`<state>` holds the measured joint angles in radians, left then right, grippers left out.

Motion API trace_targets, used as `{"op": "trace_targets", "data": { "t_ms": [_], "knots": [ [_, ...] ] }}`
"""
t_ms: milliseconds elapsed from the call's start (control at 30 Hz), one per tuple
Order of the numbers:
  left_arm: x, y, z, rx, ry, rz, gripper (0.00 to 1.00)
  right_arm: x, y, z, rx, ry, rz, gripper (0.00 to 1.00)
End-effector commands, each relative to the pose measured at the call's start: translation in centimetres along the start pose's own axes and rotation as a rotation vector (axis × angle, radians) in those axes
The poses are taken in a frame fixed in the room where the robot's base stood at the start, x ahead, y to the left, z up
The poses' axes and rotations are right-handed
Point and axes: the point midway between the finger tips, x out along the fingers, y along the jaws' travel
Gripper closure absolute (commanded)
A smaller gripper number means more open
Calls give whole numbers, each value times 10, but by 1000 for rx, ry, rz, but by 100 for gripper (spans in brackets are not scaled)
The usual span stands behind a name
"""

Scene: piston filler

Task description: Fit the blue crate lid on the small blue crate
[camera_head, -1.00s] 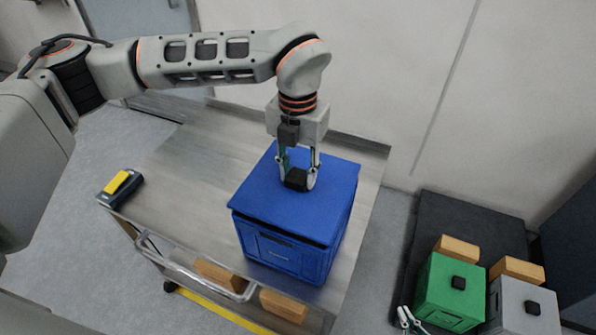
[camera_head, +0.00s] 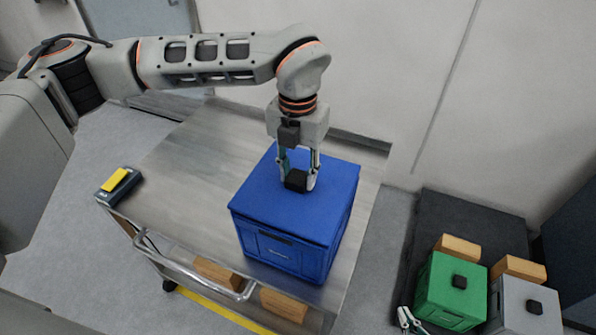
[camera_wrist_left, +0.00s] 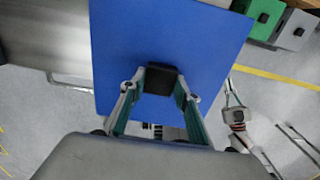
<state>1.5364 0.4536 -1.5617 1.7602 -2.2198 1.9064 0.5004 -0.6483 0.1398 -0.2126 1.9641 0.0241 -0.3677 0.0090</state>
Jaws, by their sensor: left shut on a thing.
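The blue crate lid (camera_head: 325,190) lies over the top of the small blue crate (camera_head: 285,252) on the cart. Its edges line up closely with the crate, with only a thin dark line at the front rim. My left gripper (camera_head: 298,180) points down and is shut on the lid's black knob. The wrist view shows the knob (camera_wrist_left: 161,79) between both fingers and the flat lid (camera_wrist_left: 200,45) below. The lid hides the crate's inside and far rim. My right gripper (camera_head: 408,318) shows only partly at the bottom edge, away from the crate; its opening is unclear.
The metal cart top (camera_head: 185,165) is clear left of the crate. A dark device with a yellow top (camera_head: 118,182) sits at its left corner. A green crate (camera_head: 450,290) and a grey crate (camera_head: 522,305) stand on a dark mat at right. A wall runs behind.

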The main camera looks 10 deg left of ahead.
Motion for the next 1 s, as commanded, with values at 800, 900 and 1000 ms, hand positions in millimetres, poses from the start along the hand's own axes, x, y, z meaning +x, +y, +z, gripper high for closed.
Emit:
{"op": "trace_targets", "data": {
  "t_ms": [800,900,1000],
  "knots": [
    [6,0,0,0,-2,-1,96,3,-2,9,1,-8,-1,100],
    [6,0,0,0,-2,-1,96,3,-2,9,1,-8,-1,100],
    [6,0,0,0,-2,0,63,3,-2,8,1,-8,-1,100]
  ]
}}
